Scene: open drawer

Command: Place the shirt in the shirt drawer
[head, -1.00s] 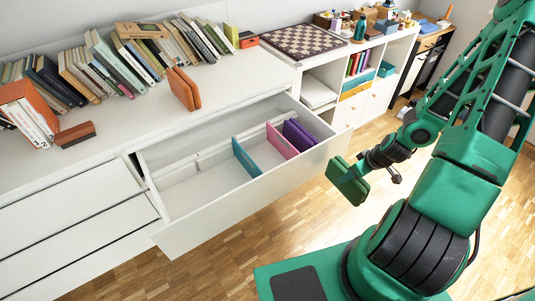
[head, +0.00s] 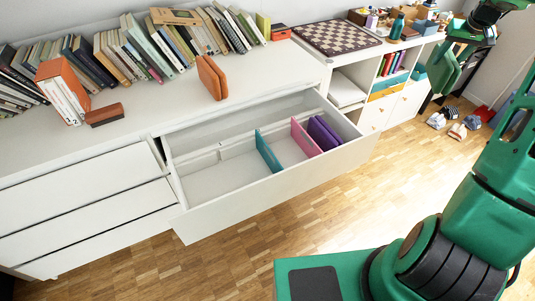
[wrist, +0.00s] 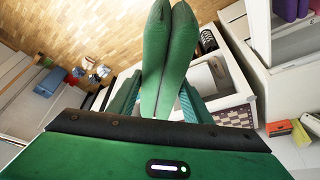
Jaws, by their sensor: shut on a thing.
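The shirt is a green folded cloth (head: 447,74) hanging from my gripper (head: 464,38), high at the right in the head view. In the wrist view the shirt (wrist: 168,60) stands out between the two teal fingers of my gripper (wrist: 158,105), which are shut on it. The white drawer (head: 240,212) is open, left of and well apart from the shirt.
A chessboard (head: 337,36) lies on the shelf unit to the right. Shoes (head: 457,131) lie on the floor. The floor before the drawer is clear.

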